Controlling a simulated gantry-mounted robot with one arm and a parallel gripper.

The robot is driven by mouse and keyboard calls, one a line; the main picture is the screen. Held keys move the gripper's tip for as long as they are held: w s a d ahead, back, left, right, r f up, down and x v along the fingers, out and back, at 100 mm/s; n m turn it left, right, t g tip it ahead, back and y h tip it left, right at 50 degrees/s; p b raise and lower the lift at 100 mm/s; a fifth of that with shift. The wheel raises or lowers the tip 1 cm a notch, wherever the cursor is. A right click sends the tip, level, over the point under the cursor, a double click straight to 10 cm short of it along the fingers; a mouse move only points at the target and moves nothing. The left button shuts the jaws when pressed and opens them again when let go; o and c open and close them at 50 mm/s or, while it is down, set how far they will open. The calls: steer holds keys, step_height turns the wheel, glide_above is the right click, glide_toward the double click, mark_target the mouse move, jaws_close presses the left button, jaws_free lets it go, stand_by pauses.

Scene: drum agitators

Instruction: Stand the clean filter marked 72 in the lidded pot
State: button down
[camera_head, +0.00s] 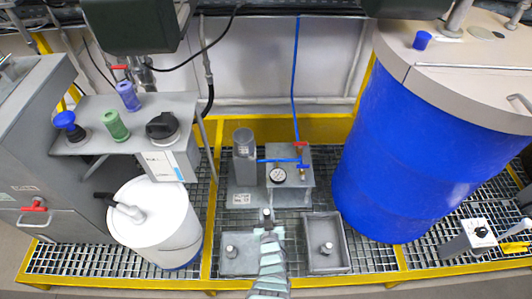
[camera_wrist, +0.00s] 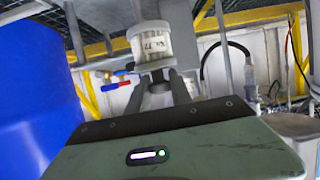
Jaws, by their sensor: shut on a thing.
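My gripper (camera_head: 267,229) is shut on a small pale cylinder, the filter (camera_wrist: 150,45), seen in the wrist view above the fingers (camera_wrist: 158,90). Printed dark characters on it look like 72 or 77. A grey, see-through cylinder (camera_head: 244,143), which looks like the pot, stands upright on a grey base behind my gripper, a little left. My gripper is apart from it. I cannot tell whether its lid is on. A small knobbed piece (camera_head: 231,251) sits on a grey plate at the front left.
A shallow grey tray (camera_head: 345,262) holds another knobbed piece (camera_head: 327,248). A block with a gauge (camera_head: 278,175) and red and blue valve handles stands right of the pot. A big blue drum (camera_head: 410,150) bounds the right, a white drum (camera_head: 155,215) the left.

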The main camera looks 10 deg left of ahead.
steer(key=shift+r, duration=0.1)
steer(key=shift+w+d, duration=0.15)
steer(key=shift+d, duration=0.1)
steer(key=shift+w, duration=0.15)
steer(key=shift+r, duration=0.1)
stand_by(0.4)
steer(key=shift+w+d, duration=0.1)
steer(key=shift+w, duration=0.1)
steer(key=shift+w+d+r, duration=0.1)
steer(key=shift+w, duration=0.05)
stand_by(0.3)
steer(key=shift+d+h, duration=0.1)
steer(key=shift+h, duration=0.2)
